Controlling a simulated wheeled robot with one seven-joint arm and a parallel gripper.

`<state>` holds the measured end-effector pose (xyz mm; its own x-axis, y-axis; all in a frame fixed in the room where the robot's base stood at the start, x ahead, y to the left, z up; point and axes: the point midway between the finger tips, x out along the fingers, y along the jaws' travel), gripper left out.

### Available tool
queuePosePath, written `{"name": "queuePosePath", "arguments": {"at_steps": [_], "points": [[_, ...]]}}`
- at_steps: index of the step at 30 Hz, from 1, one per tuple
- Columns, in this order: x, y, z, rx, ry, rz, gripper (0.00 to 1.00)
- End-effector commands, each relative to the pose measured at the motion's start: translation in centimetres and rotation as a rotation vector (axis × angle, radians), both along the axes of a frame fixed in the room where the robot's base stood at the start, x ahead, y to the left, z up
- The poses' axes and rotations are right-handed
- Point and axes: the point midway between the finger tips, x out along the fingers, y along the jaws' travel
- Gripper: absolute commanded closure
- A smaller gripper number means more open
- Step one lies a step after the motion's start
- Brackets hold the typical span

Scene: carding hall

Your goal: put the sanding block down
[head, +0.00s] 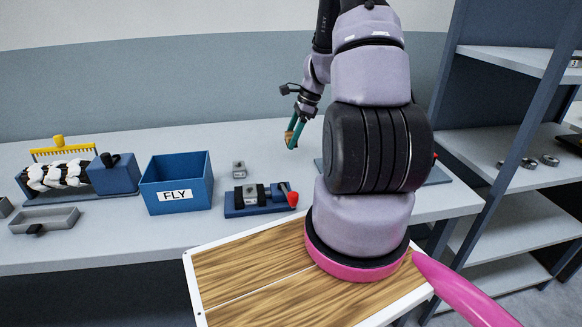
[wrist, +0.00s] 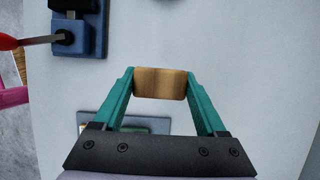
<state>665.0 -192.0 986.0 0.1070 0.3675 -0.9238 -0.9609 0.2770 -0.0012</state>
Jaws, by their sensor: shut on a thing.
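My gripper (head: 294,132) is over the back part of the grey table (head: 270,145) in the head view, right of the blue box marked FLY. In the wrist view its two teal fingers (wrist: 161,90) are shut on a brown, wood-coloured block, the sanding block (wrist: 160,83). In the head view the sanding block (head: 289,137) is a small brown patch between the fingers. I cannot tell how high the block is above the table.
The blue FLY box (head: 177,168), a small grey block (head: 239,169) and a blue fixture with a red-knobbed lever (head: 262,205) stand left of my gripper. A roller device with a yellow comb (head: 62,168) is at far left. Shelves (head: 520,145) stand at right.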

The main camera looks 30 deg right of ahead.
Motion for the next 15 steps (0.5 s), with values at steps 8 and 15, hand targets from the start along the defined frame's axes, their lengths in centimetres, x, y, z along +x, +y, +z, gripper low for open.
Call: {"name": "queuePosePath", "arguments": {"at_steps": [8, 15], "points": [[-0.1, 0.0, -4.6, 0.002, 0.002, -0.001, 1.00], [-0.1, 0.0, -6.9, 0.003, 0.004, 0.000, 1.00]]}}
